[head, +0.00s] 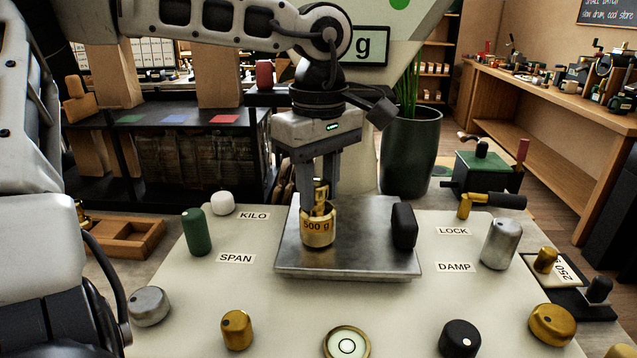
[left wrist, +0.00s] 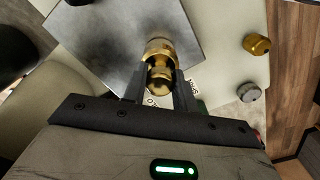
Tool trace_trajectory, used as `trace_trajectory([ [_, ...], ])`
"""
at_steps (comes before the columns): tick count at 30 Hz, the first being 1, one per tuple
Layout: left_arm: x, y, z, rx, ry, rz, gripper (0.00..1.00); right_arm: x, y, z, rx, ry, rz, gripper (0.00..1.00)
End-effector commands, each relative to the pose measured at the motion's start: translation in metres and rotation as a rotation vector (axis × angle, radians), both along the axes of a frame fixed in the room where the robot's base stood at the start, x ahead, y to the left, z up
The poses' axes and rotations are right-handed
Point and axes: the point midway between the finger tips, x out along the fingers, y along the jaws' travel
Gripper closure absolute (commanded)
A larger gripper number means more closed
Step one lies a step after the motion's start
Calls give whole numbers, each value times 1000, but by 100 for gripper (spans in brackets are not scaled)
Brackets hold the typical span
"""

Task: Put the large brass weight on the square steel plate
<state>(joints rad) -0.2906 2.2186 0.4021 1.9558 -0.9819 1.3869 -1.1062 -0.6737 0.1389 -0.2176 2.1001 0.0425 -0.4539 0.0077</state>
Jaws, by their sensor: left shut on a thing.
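The large brass weight (head: 318,230), marked 500 g, is upright at the left part of the square steel plate (head: 355,258). Its base appears to touch the plate, though a tiny gap cannot be ruled out. My left gripper (head: 320,190) points down from above and is shut on the weight's knob. In the left wrist view the weight (left wrist: 158,55) shows between the two dark fingers (left wrist: 158,85), over the edge region of the plate (left wrist: 110,40). My right gripper is not in view.
Around the plate are a green knob (head: 197,232), a white knob (head: 222,203), a silver knob (head: 500,243), a brass knob (head: 237,330) and a bubble level (head: 347,344). A wooden tray (head: 125,240) lies at the left.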

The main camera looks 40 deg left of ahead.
Motion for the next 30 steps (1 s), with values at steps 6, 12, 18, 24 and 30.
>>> trace_trajectory([
  [6,0,0,-3,0,-2,0,100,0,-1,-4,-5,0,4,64],
  [12,0,0,-3,0,-2,0,47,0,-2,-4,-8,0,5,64],
  [18,0,0,-4,0,2,0,47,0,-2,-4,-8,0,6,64],
  [24,0,0,-4,0,1,0,47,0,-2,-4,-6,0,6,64],
  [30,1,0,18,2,-4,2,47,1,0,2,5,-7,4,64],
])
